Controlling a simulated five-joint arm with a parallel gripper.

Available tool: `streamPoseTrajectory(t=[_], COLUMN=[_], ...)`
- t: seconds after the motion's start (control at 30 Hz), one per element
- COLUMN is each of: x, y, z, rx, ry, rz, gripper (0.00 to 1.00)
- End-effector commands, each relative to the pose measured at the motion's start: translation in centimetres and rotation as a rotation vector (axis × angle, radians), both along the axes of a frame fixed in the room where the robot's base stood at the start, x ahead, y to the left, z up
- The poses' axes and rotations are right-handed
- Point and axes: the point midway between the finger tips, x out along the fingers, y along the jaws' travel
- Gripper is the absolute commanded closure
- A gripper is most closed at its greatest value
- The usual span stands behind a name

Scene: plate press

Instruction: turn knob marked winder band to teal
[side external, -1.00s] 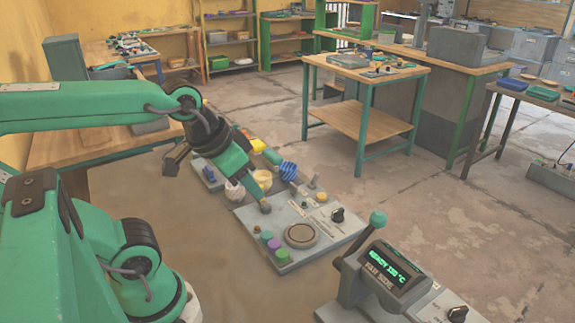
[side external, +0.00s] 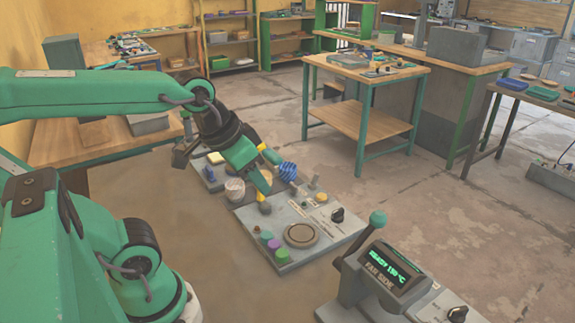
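A grey control panel (side external: 326,236) lies on the bench with a black knob (side external: 337,215) near its right side. A second black knob (side external: 457,314) sits beside the display unit at the lower right. The panel lettering is too small to read, so I cannot tell which knob is marked winder band. A teal mark is not distinguishable at either knob. My gripper (side external: 266,190) points down over the panel's upper left corner, left of the first knob and apart from it. The finger gap is not clear. A small grey-topped post (side external: 264,207) stands just below the fingertips; contact cannot be told.
A round dish (side external: 301,235) and green and purple buttons (side external: 275,246) are on the panel. A white spool (side external: 235,190) and blue spool (side external: 288,171) stand near my gripper.

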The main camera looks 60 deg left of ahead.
Motion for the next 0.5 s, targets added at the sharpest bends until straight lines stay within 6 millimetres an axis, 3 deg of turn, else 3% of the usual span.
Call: streamPoseTrajectory(t=[0.5], x=[8.4], y=[0.8], z=[0.0], rx=[0.007], ry=[0.148], rz=[0.003], gripper=[0.66])
